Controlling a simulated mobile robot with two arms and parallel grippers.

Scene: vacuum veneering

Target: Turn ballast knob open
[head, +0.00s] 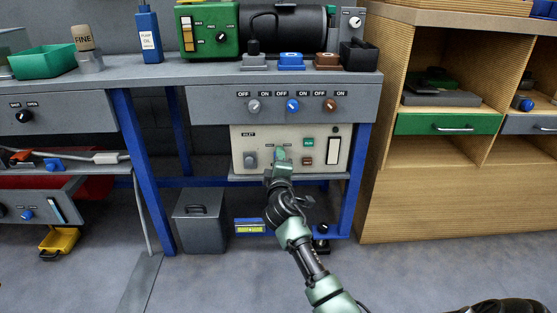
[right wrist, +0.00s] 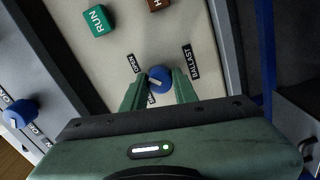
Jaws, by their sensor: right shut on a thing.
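The blue ballast knob (right wrist: 158,78) sits on a cream panel (right wrist: 120,65), with the label BALLAST on its right and a small OPEN label at its upper left in the right wrist view. A short white mark shows on the knob; its exact setting is hard to tell. My right gripper (right wrist: 159,88) has its green fingers on both sides of the knob and is shut on it. In the head view my right gripper (head: 280,162) reaches the middle of the cream panel (head: 327,146) and mostly hides the knob. My left gripper is not in view.
A green RUN button (head: 308,142) and a brown button (head: 306,160) sit right of the gripper. A grey knob (head: 250,160) is on its left. Above, a grey strip carries grey (head: 254,106), blue (head: 292,105) and brown (head: 330,106) knobs. A blue table leg (head: 355,180) stands at right.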

